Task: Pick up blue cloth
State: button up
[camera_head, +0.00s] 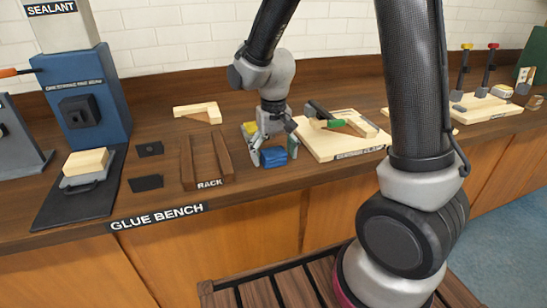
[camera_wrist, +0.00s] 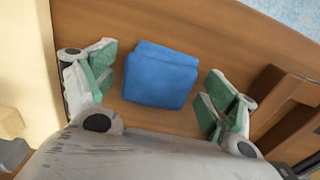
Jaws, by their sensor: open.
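The blue cloth (camera_wrist: 160,75) is a folded, roughly square stack lying on the brown bench top. In the wrist view it sits between my gripper's two green-padded fingers, with a gap on each side. My gripper (camera_wrist: 157,85) is open and empty, just over the cloth. In the head view the cloth (camera_head: 274,157) shows as a small blue block at the bench's front part, and my gripper (camera_head: 273,150) points down with a finger at either side of it.
The wooden rack (camera_head: 207,165) stands close to the left of my gripper. The board with a clamp (camera_head: 340,150) lies close to the right. A yellow-green item (camera_head: 250,128) sits just behind the gripper. The bench's front edge is near the cloth.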

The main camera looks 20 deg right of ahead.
jog(key=c, duration=1)
jog(key=shift+r, duration=0.1)
